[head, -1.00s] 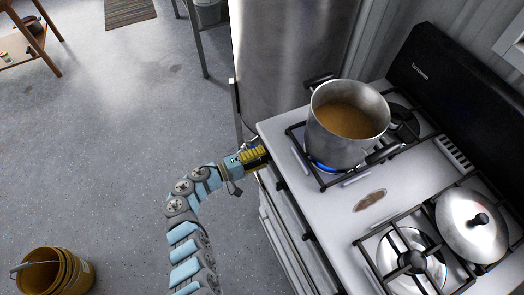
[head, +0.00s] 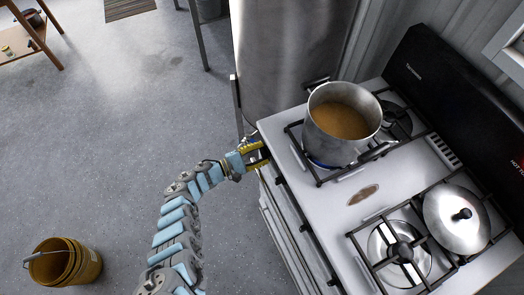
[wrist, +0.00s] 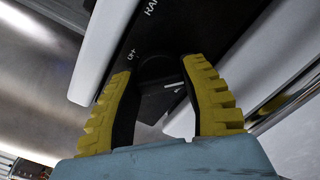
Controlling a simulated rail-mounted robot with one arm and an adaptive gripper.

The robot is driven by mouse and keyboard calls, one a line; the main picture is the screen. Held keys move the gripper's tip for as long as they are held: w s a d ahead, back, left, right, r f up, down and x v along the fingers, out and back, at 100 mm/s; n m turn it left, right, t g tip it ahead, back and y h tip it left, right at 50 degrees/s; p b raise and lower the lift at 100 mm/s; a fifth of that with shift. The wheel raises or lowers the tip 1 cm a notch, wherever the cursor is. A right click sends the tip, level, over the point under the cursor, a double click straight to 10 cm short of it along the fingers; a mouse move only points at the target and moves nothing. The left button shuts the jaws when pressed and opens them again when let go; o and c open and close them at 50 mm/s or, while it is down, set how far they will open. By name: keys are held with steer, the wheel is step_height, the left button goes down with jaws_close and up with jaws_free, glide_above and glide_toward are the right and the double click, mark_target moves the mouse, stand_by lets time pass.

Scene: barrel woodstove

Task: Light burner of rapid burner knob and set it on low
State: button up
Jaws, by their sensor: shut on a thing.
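My gripper (head: 264,155) is at the front panel of the stove, by its left end. In the wrist view its yellow-padded fingers (wrist: 160,75) stand on both sides of a dark round knob (wrist: 157,68) on the black panel and are shut on it. Lettering on the panel is only partly readable. The front-left burner (head: 322,166) is under a steel pot (head: 340,145) of brown liquid. A small blue flame shows at the pot's lower left edge. The knob is hidden by my gripper in the head view.
A steel lid (head: 455,232) lies on the right rear grate, and the right front burner (head: 400,252) is bare. A tall metal cylinder (head: 285,60) stands left of the stove. A yellow bucket (head: 68,262) is on the otherwise open floor.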

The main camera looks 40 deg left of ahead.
steer(key=shift+n, duration=0.3)
stand_by(0.4)
steer(key=o, duration=1.2)
steer(key=v, duration=1.2)
